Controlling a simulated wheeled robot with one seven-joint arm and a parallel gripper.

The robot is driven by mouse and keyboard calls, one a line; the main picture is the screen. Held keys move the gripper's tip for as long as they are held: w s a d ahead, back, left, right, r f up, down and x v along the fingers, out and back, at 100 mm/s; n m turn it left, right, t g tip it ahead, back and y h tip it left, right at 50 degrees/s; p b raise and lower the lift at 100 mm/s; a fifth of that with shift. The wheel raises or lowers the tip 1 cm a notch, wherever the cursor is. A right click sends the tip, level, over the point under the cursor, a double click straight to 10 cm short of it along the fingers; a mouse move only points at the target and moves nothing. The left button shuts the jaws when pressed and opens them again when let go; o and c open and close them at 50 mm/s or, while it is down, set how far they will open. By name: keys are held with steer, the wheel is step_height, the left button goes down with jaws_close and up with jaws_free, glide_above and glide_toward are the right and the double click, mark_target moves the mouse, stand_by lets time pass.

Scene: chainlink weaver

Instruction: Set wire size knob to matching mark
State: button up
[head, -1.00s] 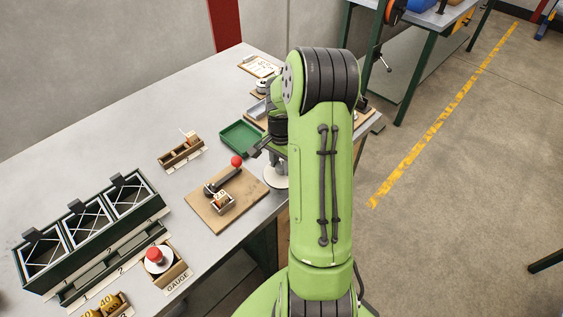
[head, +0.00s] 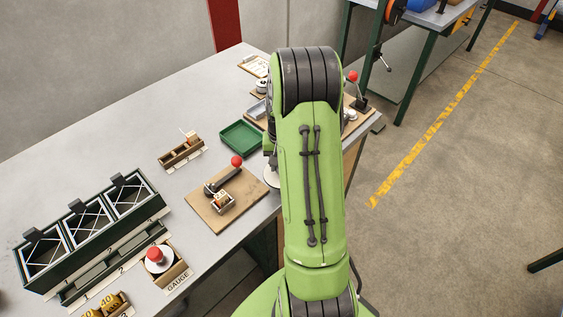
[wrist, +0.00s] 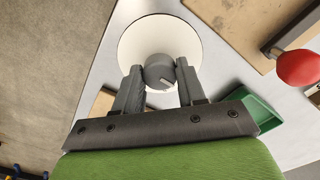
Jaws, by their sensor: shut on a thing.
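The knob (wrist: 158,72) is a grey round cap with a pale pointer line on its near right side, seen in the wrist view. No marks are readable on the visible part of the disc. My gripper (wrist: 159,66) is shut on the knob, with one grey finger on each side. In the head view my arm hides the gripper and the knob. Only the left edge of the white disc (head: 268,176) shows there, near the bench's front edge.
A wooden board with a red-ball lever (head: 236,161) lies left of the dial. A green tray (head: 241,137) sits behind it. A red-topped gauge (head: 155,254) and a dark rack (head: 29,279) are at the left. Another red-ball lever (head: 352,76) stands behind my arm.

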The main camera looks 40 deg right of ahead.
stand_by(0.5)
steer(key=o, duration=1.1)
steer(key=shift+c, duration=0.2)
step_height(320, 180, up, 16)
steer(key=p, duration=0.3)
steer(key=shift+f, duration=0.1)
steer(key=s+a+r+n+t, duration=0.1)
steer(key=s+a+r+n, duration=0.2)
steer(key=a, duration=0.5)
steer(key=s+a+r+n+t, duration=0.2)
steer(key=s+a+r, duration=0.1)
steer(key=a+r, duration=0.35)
steer(key=s+a+f+n+t, duration=0.1)
steer(key=s+a+n+t, duration=0.1)
steer(key=s+a, duration=0.6)
steer(key=shift+s+a+f+n+t, duration=0.25)
steer(key=shift+s+a+n+t, duration=0.1)
steer(key=shift+s+n, duration=0.55)
